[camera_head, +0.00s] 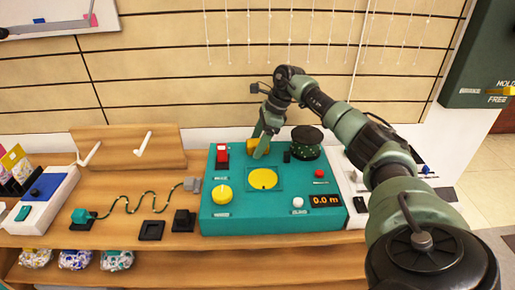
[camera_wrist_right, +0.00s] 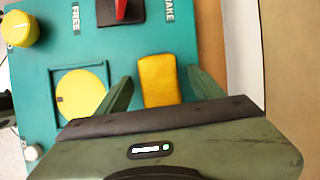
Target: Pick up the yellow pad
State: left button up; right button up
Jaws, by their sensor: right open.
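The yellow pad (camera_wrist_right: 160,79) is a small rounded block on the teal panel (camera_wrist_right: 55,20), between the FREE and BRAKE side lettering and the panel's edge. In the wrist view my right gripper (camera_wrist_right: 163,92) is open, with one green finger on each side of the pad and visible gaps between. Whether the fingertips reach down to the panel is hard to tell. My left gripper is not in view.
The panel also bears a red switch (camera_head: 222,154), a yellow knob (camera_head: 222,194), a round yellow disc (camera_head: 263,179), a dark spool (camera_head: 307,142) and a display (camera_head: 325,200). A wooden bench (camera_head: 150,252) carries a wavy cord (camera_head: 130,203) at left. A panelled wall stands close behind.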

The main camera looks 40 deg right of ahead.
aim_at(257, 141)
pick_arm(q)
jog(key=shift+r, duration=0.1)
pick_arm(e)
jog(key=shift+c, duration=0.4)
jog(key=c, duration=1.3)
jog(key=shift+c, duration=0.2)
